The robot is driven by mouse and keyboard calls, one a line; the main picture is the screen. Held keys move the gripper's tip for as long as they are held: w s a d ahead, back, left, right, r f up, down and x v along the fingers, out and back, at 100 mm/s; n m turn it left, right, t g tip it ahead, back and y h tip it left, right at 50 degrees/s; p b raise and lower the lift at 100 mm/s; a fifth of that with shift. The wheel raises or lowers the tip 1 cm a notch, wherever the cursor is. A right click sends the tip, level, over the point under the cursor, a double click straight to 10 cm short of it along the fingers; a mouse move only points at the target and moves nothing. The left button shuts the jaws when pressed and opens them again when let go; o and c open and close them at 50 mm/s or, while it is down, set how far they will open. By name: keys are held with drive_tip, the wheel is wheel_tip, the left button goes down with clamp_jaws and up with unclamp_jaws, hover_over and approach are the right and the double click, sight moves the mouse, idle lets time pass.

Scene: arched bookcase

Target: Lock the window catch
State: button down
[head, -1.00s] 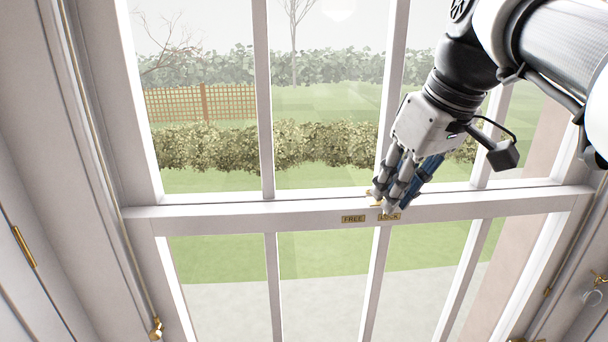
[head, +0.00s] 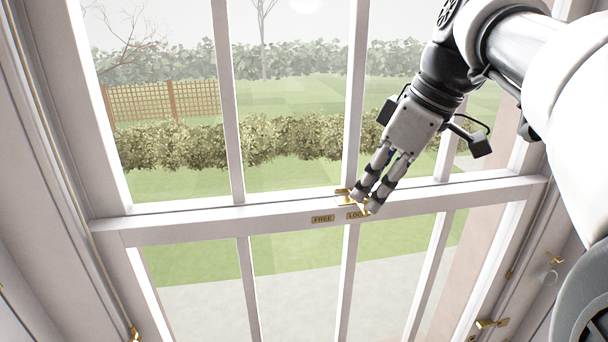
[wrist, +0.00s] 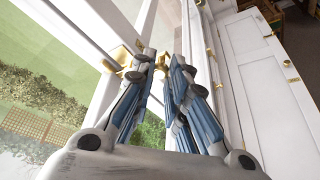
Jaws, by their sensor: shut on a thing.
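The brass window catch (head: 342,194) sits on the meeting rail in the middle of the window. It also shows in the wrist view (wrist: 122,56), to the left of the fingertips. Below it on the rail are a brass FREE plate (head: 322,218) and, to its right, a LOCK plate (head: 354,215), partly covered by my fingers. My gripper (head: 364,206) reaches down from the upper right, with its fingertips at the catch's right end, over the LOCK side. In the wrist view my gripper (wrist: 164,56) is shut on the catch's lever; the fingers hide much of the grip.
The white meeting rail (head: 190,224) crosses the window, with upright glazing bars above and below. A brass fitting (head: 490,323) sits at the lower right. White panelling (wrist: 250,45) stands at the right in the wrist view. Garden shows through the glass.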

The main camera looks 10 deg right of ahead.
drive_tip(key=c, duration=1.5)
unclamp_jaws()
drive_tip(key=shift+w, duration=0.1)
drive_tip(key=shift+c, duration=0.2)
drive_tip(key=v, duration=1.2)
drive_tip(key=shift+a, duration=0.1)
drive_tip(key=s+a+f+m+t+h, duration=0.1)
drive_tip(key=s+a+f+m, duration=0.25)
drive_tip(key=f, duration=0.55)
drive_tip(key=s+a+f+m+t+h, duration=0.1)
drive_tip(key=s+a+f+m, duration=0.3)
drive_tip(key=f, duration=0.6)
drive_tip(key=s+a+f+m+h, duration=0.1)
drive_tip(key=s+f+m, duration=0.1)
drive_tip(key=s+f, duration=0.55)
wheel_tip(320, 180, down, 34)
drive_tip(key=b, duration=2.9)
drive_tip(key=shift+g+b, duration=0.3)
